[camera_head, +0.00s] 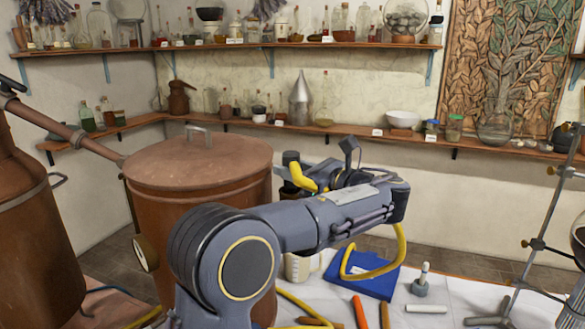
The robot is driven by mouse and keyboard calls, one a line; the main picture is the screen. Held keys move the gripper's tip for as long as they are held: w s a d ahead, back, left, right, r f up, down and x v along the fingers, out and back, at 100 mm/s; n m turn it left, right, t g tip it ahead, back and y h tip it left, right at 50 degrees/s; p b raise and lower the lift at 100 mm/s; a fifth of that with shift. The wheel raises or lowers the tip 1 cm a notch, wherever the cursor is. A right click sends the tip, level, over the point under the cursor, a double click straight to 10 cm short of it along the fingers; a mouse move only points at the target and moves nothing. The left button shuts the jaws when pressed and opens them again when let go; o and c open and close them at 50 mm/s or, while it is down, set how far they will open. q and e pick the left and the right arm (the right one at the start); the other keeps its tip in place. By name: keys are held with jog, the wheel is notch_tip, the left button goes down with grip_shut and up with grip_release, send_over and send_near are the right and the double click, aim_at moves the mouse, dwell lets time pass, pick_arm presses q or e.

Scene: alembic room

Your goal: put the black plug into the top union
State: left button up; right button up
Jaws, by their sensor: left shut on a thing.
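My left arm crosses the middle from lower left, and its gripper (345,177) is beyond the forearm beside the copper vessel (195,198). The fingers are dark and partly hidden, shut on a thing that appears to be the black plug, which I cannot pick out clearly. Whether fitting, hose and plug touch is unclear. My right gripper is not in view.
A blue flat item (365,276), a pale cup (297,267), orange sticks (361,312) and a grey stand with a peg (425,290) lie on the white table. A metal stand (535,243) rises at right. Glassware shelves (345,43) line the wall.

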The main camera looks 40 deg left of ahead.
aim_at(295, 191)
pick_arm(q)
jog(key=shift+f, duration=0.95)
dwell(1.2)
jog(key=shift+f+p, duration=0.45)
jog(key=shift+f, duration=0.3)
dwell(2.4)
jog(key=o, duration=1.2)
jog(key=shift+w, duration=0.1)
jog(key=shift+c, duration=0.2)
jog(key=shift+s, duration=0.2)
jog(key=shift+w+d, duration=0.15)
jog(key=shift+d, duration=0.1)
jog(key=d+b, duration=0.1)
jog(key=d, duration=0.6)
jog(key=shift+d, duration=0.15)
jog(key=shift+f, duration=0.15)
